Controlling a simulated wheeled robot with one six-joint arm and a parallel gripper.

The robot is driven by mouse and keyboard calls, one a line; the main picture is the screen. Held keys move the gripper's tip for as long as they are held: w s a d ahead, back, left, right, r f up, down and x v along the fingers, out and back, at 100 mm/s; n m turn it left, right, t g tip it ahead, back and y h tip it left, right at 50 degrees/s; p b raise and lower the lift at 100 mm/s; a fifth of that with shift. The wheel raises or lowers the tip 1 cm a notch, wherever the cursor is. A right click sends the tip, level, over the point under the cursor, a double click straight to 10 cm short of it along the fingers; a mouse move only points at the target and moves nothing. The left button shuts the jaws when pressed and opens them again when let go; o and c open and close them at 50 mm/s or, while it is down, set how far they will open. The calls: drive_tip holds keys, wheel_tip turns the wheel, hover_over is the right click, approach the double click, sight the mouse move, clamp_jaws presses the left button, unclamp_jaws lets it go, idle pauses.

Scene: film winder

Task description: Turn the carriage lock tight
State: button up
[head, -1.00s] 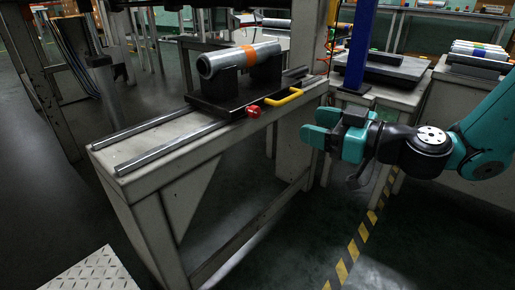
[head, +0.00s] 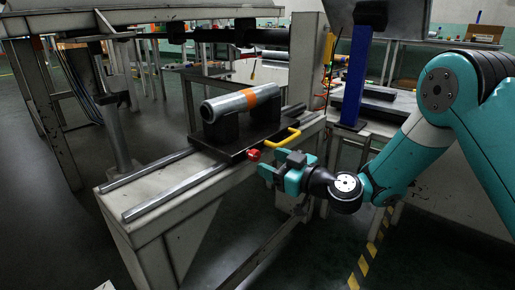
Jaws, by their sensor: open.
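The carriage is a black plate with two cradles (head: 230,152) on rails along the bench. It bears a grey film roll (head: 225,104) with an orange band. A small red knob (head: 254,155), which looks like the carriage lock, sits on the carriage's front side. A yellow handle (head: 283,140) is to its right. My teal gripper (head: 268,177) is open and empty, in front of the bench, just below and right of the red knob. It looks close to the knob, but I cannot tell whether they touch.
Two steel rails (head: 175,193) run along the pale bench (head: 160,220), bare at the near left end. A blue post (head: 355,78) stands at the right behind my arm. Metal beams cross above at the back left. Yellow-black floor tape (head: 366,260) lies at the lower right.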

sight(257, 157)
drive_tip(key=x, duration=0.5)
drive_tip(key=shift+w+a, duration=0.1)
drive_tip(key=shift+a, duration=0.05)
drive_tip(key=shift+f, duration=0.1)
drive_tip(key=c, duration=0.9)
